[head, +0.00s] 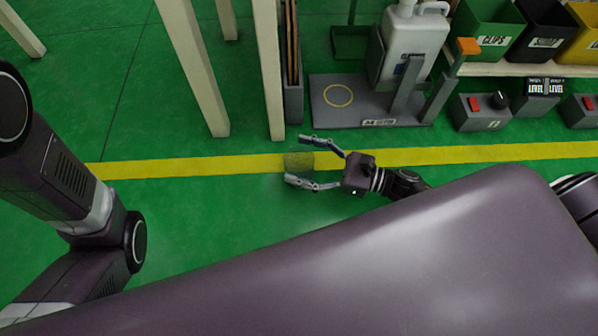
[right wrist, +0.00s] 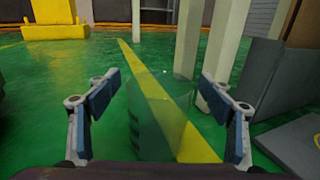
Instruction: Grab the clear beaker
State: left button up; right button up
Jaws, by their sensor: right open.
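The clear beaker (head: 299,162) is see-through, and the yellow floor line shows through it in the head view. It also shows in the right wrist view as a faint upright shape (right wrist: 158,122) with dark marks on its left side. My right gripper (head: 297,160) is open, with its fingers on either side of the beaker. In the right wrist view the two blue-padded fingers (right wrist: 160,82) stand apart from the beaker, with a gap on each side.
A grey station plate (head: 365,112) with a white jug (head: 412,45) stands behind the gripper. Pale legs (head: 270,70) rise behind the beaker. Coloured bins (head: 487,30) and grey control boxes (head: 480,112) are at the right. The green floor left of the beaker is clear.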

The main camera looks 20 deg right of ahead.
jog(key=shift+w+a, duration=0.1)
jog(key=shift+a, duration=0.05)
jog(key=c, duration=1.6)
jog(key=shift+r, duration=0.1)
